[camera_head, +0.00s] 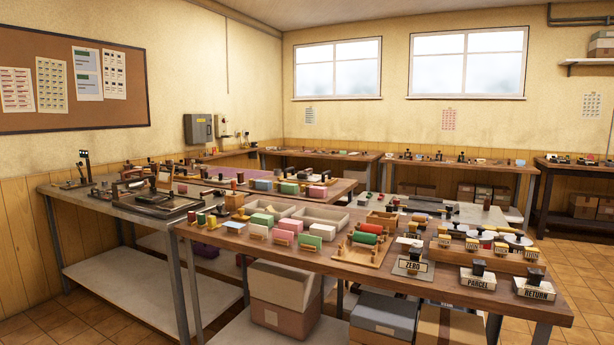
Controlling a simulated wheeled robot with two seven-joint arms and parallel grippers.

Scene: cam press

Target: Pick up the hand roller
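On the grey bench at left, a dark-framed flat tray (150,207) carries a black-handled tool, too small to identify. I cannot tell for certain which of these is the hand roller. Neither of my grippers is in view, and nothing is seen touching these objects.
The near wooden table (460,301) is crowded with stamps, coloured blocks and compartment trays. Stamp blocks marked ZERO (412,266), PARCEL (478,280) and RETURN (534,288) stand near its front right. Boxes (284,310) sit below. Tiled floor is clear at far right.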

